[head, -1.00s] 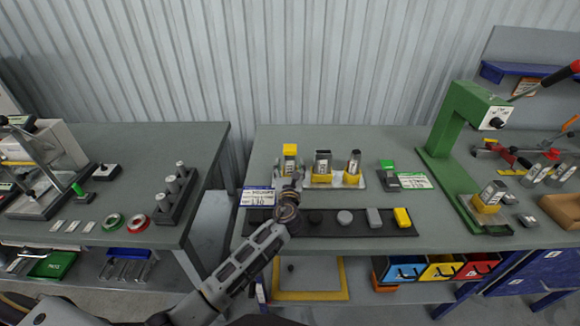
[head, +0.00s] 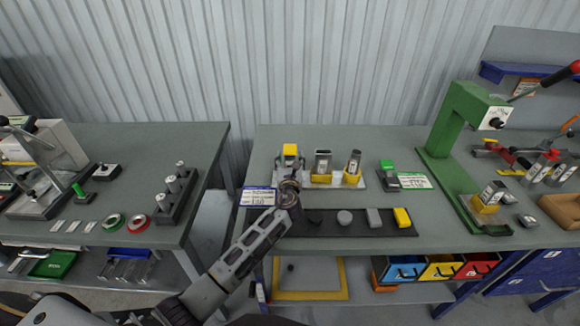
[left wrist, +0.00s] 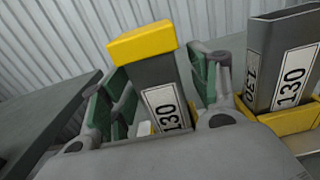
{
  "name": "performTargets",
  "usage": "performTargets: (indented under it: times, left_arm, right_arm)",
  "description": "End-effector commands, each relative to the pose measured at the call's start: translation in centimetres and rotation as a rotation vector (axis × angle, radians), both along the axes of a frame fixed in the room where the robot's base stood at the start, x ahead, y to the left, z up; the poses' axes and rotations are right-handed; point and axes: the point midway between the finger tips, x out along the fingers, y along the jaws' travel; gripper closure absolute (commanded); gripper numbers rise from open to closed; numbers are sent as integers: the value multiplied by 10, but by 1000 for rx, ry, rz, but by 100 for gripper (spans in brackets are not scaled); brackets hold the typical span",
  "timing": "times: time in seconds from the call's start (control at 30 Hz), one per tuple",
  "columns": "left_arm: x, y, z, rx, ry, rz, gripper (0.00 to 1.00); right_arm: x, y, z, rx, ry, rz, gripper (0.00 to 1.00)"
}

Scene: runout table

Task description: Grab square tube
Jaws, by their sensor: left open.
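A grey square tube with a yellow cap (head: 290,151) stands at the left end of a light rack on the middle table. In the left wrist view the same capped tube (left wrist: 159,88) is close, upright and labelled 130. My left gripper (head: 290,178) is open in front of it. Its green-padded fingers (left wrist: 165,90) lie to either side of the tube, with gaps visible; I cannot tell their exact depth around it. A second square tube (head: 322,161), open-topped and labelled 130 in the left wrist view (left wrist: 283,65), stands to the right in a yellow holder. My right gripper is not in view.
A third tube (head: 353,163) stands farther right on the rack. A label card (head: 258,197) and a dark strip with several caps (head: 345,217) lie in front. A green press (head: 455,140) stands at right. The back of the table is clear.

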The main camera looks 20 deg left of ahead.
Motion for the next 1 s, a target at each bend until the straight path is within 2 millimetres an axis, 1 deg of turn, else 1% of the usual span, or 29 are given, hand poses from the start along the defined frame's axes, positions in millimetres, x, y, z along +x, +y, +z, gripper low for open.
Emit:
performTargets:
  times: [0.13,0.53,0.57,0.9,0.97,1.0]
  left_arm:
    - [4,1,1,-1,-1,0,39]
    - [4,1,0,-1,0,0,39]
    - [4,1,0,-1,0,0,41]
    - [3,1,0,-1,0,0,84]
    - [3,1,0,-1,0,0,92]
    - [4,1,1,-1,-1,0,92]
  right_arm:
    - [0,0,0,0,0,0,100]
    - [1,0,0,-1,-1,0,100]
    - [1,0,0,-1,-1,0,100]
    - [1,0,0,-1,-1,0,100]
    - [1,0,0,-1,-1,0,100]
    - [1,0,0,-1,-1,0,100]
